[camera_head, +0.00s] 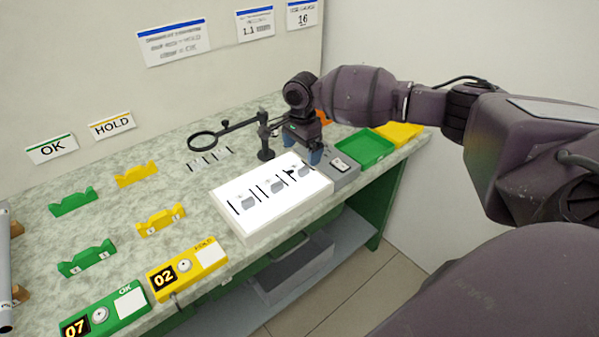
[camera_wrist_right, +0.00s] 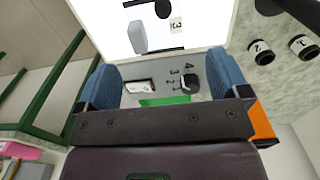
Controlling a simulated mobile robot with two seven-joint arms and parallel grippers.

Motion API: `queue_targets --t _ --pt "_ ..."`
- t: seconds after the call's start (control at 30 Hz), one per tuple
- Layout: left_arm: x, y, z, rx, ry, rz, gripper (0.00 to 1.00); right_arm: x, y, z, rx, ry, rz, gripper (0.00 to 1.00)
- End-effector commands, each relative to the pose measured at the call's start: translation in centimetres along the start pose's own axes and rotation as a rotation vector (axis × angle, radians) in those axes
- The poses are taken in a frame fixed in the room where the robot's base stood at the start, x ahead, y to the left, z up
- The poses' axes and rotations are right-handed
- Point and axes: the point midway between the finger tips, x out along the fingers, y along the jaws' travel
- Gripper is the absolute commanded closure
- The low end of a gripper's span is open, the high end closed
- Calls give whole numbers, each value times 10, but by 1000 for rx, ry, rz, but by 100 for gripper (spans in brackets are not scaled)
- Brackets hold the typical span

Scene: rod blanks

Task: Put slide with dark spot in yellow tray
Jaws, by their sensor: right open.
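A lit white panel (camera_head: 262,205) carries several small grey pieces between black bars. The rightmost grey piece (camera_head: 303,172) has a dark patch beside it. The yellow tray (camera_head: 402,133) is at the far right end of the bench, behind the green tray (camera_head: 366,148). My right gripper (camera_head: 302,152) is above the panel's far right edge, its blue fingers apart and empty (camera_wrist_right: 163,85). My left gripper is not in view.
A grey switch box (camera_head: 341,168) sits between panel and green tray. A magnifier (camera_head: 203,141) on a black stand (camera_head: 265,145) is left of my gripper. Green (camera_head: 87,259) and yellow (camera_head: 160,221) holders and counter boxes (camera_head: 187,268) fill the left bench. Wall stands behind.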

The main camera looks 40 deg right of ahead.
Motion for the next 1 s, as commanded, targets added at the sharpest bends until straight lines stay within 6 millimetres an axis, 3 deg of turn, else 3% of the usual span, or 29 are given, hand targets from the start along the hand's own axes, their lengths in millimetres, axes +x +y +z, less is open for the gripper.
queue_targets --t 0.4,0.67,1.0 --pt "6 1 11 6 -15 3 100 48 1 3 0 0 3 6" --pt "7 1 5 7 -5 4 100 50 0 3 0 0 -2 6" --pt "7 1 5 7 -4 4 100 50 0 3 0 0 -1 55"
